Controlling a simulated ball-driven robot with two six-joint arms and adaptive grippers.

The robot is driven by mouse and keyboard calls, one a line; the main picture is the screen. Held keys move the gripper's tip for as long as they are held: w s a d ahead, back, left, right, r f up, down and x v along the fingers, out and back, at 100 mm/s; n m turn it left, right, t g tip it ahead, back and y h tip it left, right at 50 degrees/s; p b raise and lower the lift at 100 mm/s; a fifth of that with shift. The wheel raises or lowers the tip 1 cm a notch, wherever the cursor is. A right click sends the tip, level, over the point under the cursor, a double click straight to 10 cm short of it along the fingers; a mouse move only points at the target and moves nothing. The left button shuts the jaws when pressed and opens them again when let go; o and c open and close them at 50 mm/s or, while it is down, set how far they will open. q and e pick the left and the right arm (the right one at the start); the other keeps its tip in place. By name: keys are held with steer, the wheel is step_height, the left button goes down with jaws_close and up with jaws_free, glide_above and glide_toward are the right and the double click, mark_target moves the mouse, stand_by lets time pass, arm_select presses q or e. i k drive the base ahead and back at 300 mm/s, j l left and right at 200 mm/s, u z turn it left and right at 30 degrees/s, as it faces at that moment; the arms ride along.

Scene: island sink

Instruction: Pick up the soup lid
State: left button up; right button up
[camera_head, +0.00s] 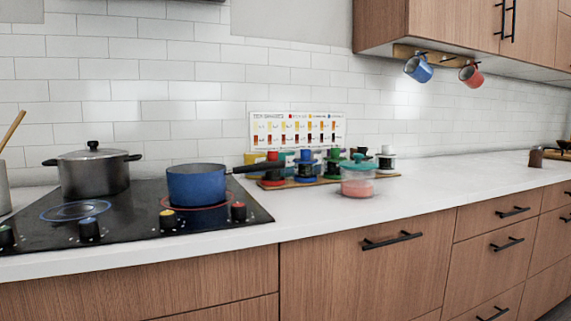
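A metal pot (95,174) stands at the back left of the black cooktop, and a grey lid (92,153) with a dark knob sits on top of it. Nothing in view is marked as soup, so I cannot tell for certain that this is the soup lid. A blue saucepan (197,186) without a visible lid stands on the right of the cooktop, its black handle pointing right. Neither of my grippers is in view.
The cooktop (140,228) has several coloured knobs along its front. A board with several coloured items (305,168) and a clear container with pink contents (358,182) stand right of it. Mugs (418,69) hang under the cabinet.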

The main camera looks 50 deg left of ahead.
mark_target(358, 164)
steer(key=u, duration=1.3)
steer(key=i+l+u, duration=0.1)
steer(key=u, duration=0.3)
steer(key=i+l+u, duration=0.1)
steer(key=l+u, duration=0.4)
steer(key=u, duration=0.25)
